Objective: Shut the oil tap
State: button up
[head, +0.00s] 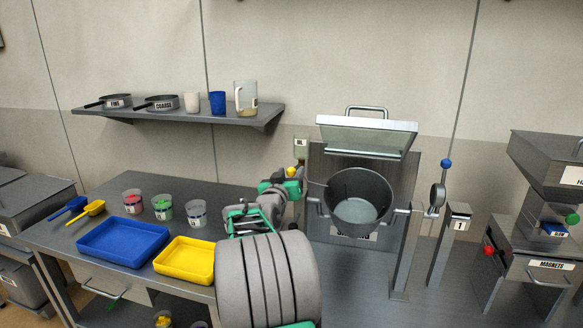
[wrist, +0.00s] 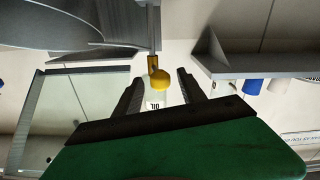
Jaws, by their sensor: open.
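The oil tap (wrist: 161,79) has a rounded yellow knob, with a yellow piece (wrist: 153,63) beside it on a thin pipe. In the wrist view it appears between the tips of my open gripper (wrist: 158,77). I cannot tell whether the fingers touch it. A pale oil container (wrist: 154,100) with an inverted OIL label shows behind it. In the head view the yellow tap (head: 291,170) is a small spot just above my gripper (head: 296,182), left of the metal pot; the pale labelled container (head: 301,145) is on the wall above. My arm hides part of this area.
The pot (head: 360,200) stands close right of my gripper, under a raised glass lid (head: 367,136). A wall shelf (head: 180,112) with pans and cups is at upper left. Blue (head: 123,243) and yellow (head: 185,260) trays lie on the bench, left of my arm.

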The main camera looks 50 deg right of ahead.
jog(key=shift+x, duration=0.9)
jog(key=shift+a, duration=0.1)
jog(key=shift+c, duration=0.2)
grip_shut()
dwell(0.4)
